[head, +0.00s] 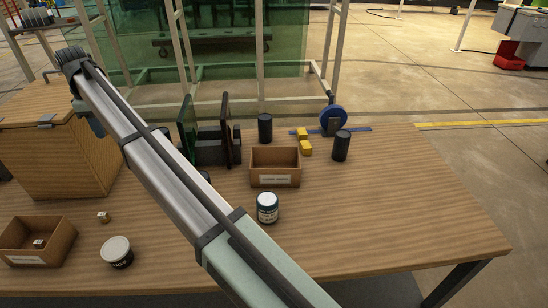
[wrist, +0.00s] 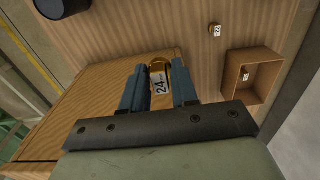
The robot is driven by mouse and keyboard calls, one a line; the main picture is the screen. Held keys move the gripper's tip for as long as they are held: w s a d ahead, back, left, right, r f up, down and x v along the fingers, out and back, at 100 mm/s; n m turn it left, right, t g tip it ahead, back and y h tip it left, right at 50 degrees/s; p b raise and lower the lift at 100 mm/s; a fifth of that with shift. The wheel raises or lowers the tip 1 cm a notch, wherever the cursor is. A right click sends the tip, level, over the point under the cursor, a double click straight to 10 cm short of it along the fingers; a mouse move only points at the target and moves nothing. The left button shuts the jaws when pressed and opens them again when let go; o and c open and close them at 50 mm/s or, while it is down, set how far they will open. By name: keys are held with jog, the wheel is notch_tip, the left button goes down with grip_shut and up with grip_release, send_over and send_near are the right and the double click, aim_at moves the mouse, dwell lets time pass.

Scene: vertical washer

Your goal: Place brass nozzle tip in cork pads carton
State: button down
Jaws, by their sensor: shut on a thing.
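My gripper (wrist: 158,68) is shut on a brass-coloured piece with a white tag reading 24, which looks like the brass nozzle tip (wrist: 157,80). In the head view my arm reaches to the upper left, and the gripper end hangs over the wooden box; the held piece is not visible there. One open brown carton (head: 62,243) stands at the front left with a small tagged piece inside; it also shows in the wrist view (wrist: 262,58). Another open carton (head: 275,181) stands mid-table. I cannot read which label says cork pads.
A large wooden box (head: 85,160) stands under my gripper. A small tagged piece (head: 103,217) lies loose near the front-left carton. A white-lidded tub (head: 117,252), a jar (head: 267,208), black cylinders (head: 341,146), and yellow blocks (head: 305,148) stand around. The right of the table is clear.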

notch_tip(320, 180, up, 5)
jog(key=shift+r, duration=0.2)
jog(key=w+d, duration=0.2)
jog(key=d, duration=0.8)
jog(key=w+d, duration=0.3)
jog(key=d, duration=0.7)
send_over(275, 167)
jog(key=s, duration=0.4)
notch_tip(275, 167, down, 18)
jog(key=shift+s+a+f, duration=0.1)
jog(key=shift+f, duration=2.45)
jog(key=shift+a+f, duration=0.1)
jog(key=shift+f, duration=2.4)
jog(key=shift+f, duration=0.1)
jog(key=c, duration=0.9)
grip_release()
jog(key=shift+o, duration=0.2)
